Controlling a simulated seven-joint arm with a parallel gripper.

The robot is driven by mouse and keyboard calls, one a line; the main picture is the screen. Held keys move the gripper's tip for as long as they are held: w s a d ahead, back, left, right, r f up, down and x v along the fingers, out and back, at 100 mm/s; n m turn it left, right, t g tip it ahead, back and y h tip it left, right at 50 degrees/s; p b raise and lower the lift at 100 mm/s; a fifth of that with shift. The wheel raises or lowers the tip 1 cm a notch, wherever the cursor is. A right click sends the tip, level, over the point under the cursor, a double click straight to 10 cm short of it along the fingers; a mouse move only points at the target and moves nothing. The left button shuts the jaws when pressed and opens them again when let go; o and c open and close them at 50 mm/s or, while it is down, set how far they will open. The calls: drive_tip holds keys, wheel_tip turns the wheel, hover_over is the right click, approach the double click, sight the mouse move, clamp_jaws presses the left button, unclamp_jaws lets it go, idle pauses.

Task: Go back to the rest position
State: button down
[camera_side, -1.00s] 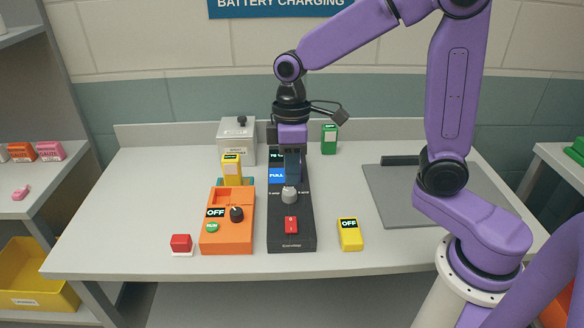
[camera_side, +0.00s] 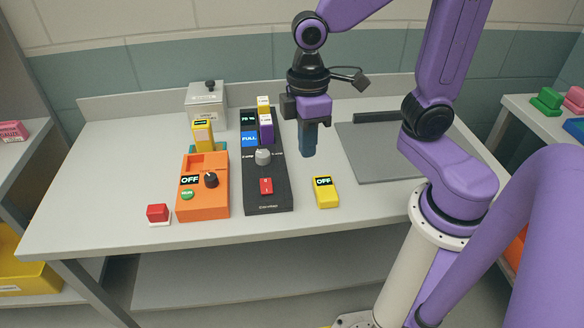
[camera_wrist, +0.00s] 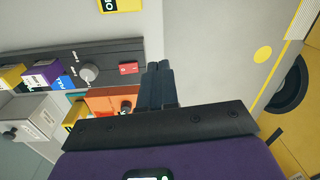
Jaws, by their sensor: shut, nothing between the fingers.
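My gripper (camera_side: 308,150) hangs upright above the workbench (camera_side: 110,210), to the right of the black charging unit (camera_side: 268,190). Its dark fingers point down, closed together with nothing between them. In the wrist view the shut fingers (camera_wrist: 158,80) stick out over the bench beside the charger's red switch (camera_wrist: 129,68). A purple block (camera_side: 266,128) stands at the charger's far part, with a yellow block (camera_side: 263,103) behind it. The charger shows a blue "FULL" label (camera_side: 249,139). My gripper touches none of these. The spot behind it is hidden.
An orange box (camera_side: 203,187) with a knob and a yellow block (camera_side: 203,135) stand left of the charger. A grey lidded box (camera_side: 207,103) is behind. A red button (camera_side: 157,213) and a yellow "OFF" block (camera_side: 325,192) lie near the front. A grey mat (camera_side: 378,152) is at right.

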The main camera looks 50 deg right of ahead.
drive_tip(key=s+d+n, duration=0.2)
drive_tip(key=s+d, duration=0.2)
drive_tip(key=s, duration=0.7)
drive_tip(key=shift+d+f+t, duration=0.35)
drive_tip(key=shift+f+t, duration=0.05)
drive_tip(key=shift+f, duration=0.05)
